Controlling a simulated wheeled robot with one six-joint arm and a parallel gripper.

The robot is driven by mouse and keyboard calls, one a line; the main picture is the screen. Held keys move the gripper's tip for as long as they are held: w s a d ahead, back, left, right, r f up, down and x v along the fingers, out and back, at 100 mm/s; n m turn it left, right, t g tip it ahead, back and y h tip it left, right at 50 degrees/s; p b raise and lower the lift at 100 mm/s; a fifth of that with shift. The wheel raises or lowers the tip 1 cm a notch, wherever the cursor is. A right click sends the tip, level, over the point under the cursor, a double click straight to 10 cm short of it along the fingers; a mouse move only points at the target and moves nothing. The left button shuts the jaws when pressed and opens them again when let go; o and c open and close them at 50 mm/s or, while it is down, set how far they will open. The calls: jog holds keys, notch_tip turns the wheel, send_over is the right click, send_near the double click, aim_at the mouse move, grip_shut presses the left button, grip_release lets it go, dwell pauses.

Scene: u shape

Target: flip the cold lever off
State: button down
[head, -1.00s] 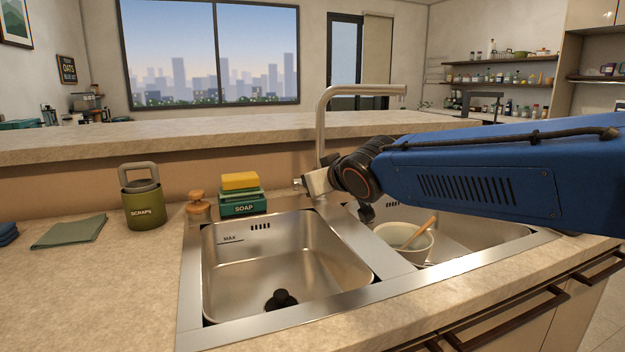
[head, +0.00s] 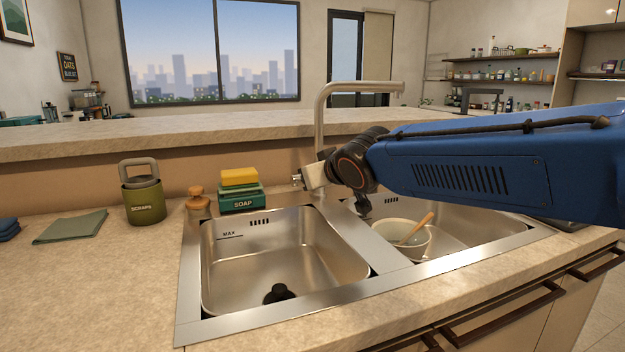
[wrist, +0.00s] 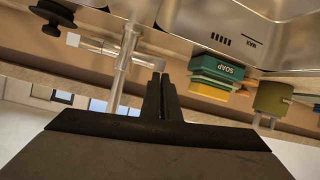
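The steel faucet (head: 320,125) stands behind the sink, its spout bent to the right; it shows upside down in the wrist view (wrist: 123,70). In the wrist view a pale lever bar (wrist: 95,46) reaches left from the faucet, and a shorter bar (wrist: 148,62) reaches right towards my fingertips. A small metal end (head: 297,180) shows left of the faucet base in the head view. I see no mark telling which lever is cold. My gripper (wrist: 161,78) has its dark fingers together, near the shorter bar; contact is unclear. My arm hides part of the faucet base.
The left sink basin (head: 290,250) is empty except for a black drain plug (head: 279,292). A bowl (head: 405,240) with a wooden-handled tool stands in the right basin. A soap box (head: 240,203) with a yellow sponge and a scraps bin (head: 144,203) stand left.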

jog(key=s+d, duration=0.3)
jog(key=s, duration=0.5)
jog(key=shift+s+d, duration=0.25)
jog(key=shift+s, duration=0.15)
dwell(0.3)
